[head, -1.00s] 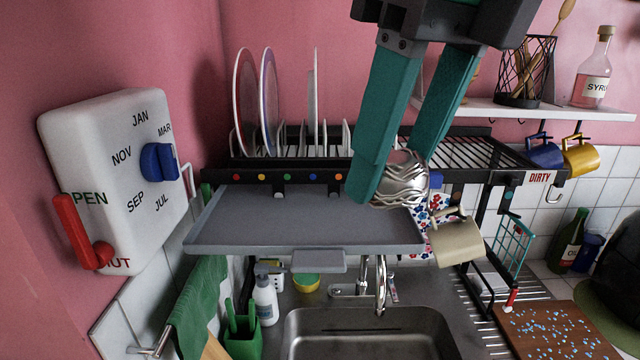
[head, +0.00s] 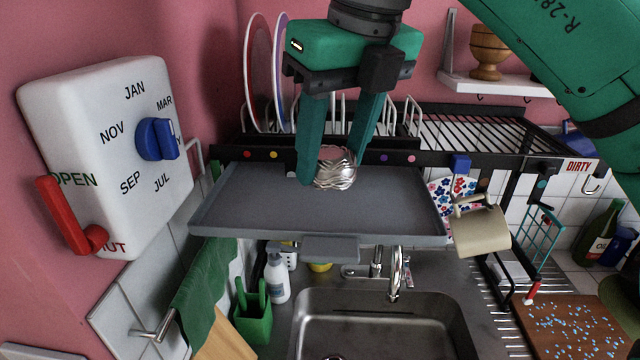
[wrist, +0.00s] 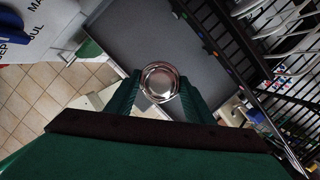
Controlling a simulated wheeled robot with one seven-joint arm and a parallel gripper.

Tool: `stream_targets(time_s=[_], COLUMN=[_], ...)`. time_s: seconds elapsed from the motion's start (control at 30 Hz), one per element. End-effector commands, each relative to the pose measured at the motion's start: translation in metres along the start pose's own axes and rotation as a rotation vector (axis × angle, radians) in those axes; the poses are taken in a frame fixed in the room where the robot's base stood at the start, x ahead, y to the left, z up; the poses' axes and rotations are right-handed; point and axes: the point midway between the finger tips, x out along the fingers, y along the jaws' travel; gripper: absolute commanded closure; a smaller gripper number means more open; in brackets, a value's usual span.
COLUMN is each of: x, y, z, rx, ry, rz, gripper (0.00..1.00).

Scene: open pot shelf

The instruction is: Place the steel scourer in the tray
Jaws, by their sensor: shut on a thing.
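The steel scourer (head: 335,170) is a shiny coil of metal. My gripper (head: 332,178) is shut on it, with one teal finger on each side. In the head view the scourer shows in front of the grey tray (head: 270,215), over its back middle part. In the wrist view the scourer (wrist: 160,82) sits between the fingers, with the tray's flat floor (wrist: 135,35) beyond it. The tray is empty, with a low rim and a front tab. I cannot tell whether the scourer touches the tray floor.
A black dish rack (head: 470,130) with plates (head: 258,75) stands behind the tray. A beige mug (head: 480,232) hangs at the tray's right. A white box with a blue dial (head: 155,139) and red lever is at the left. The sink (head: 380,320) lies below.

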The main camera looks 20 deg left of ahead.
Motion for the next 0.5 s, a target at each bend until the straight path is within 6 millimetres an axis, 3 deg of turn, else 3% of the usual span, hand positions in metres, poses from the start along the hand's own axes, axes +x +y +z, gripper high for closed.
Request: stream_targets(time_s=[0.1, 0.4, 0.5], x=[0.015, 0.035, 0.049], y=[0.001, 0.002, 0.002], z=[0.007, 0.016, 0.012], rx=[-0.001, -0.003, -0.004], ry=[-0.001, 0.0, 0.0], rz=[0.002, 0.002, 0.004], gripper=[0.73, 0.73, 0.73])
